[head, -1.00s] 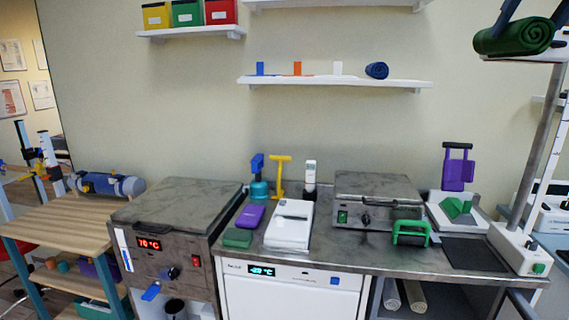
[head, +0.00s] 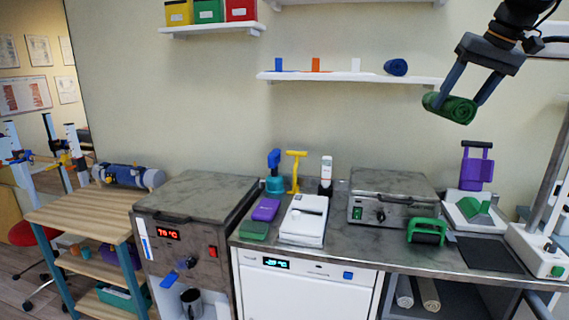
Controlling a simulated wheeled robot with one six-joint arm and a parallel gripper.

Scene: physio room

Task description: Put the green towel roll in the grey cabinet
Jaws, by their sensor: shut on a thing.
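My gripper (head: 453,100) is at the upper right of the head view, its two fingers shut on the green towel roll (head: 447,107). It holds the roll in the air, slightly tilted, in front of the wall and above the counter. Grey units in view are a floor-standing one with a red temperature display (head: 190,240) and a low lidded box (head: 385,197) on the counter. Both lids are down. I cannot tell which thing is the grey cabinet.
A wall shelf (head: 350,77) with a blue roll (head: 396,67) is left of my gripper. The steel counter (head: 365,250) carries several items, including a white device (head: 304,220) and a green-handled tool (head: 427,231). A white-fronted unit (head: 300,290) stands below. A wooden trolley (head: 75,215) is at left.

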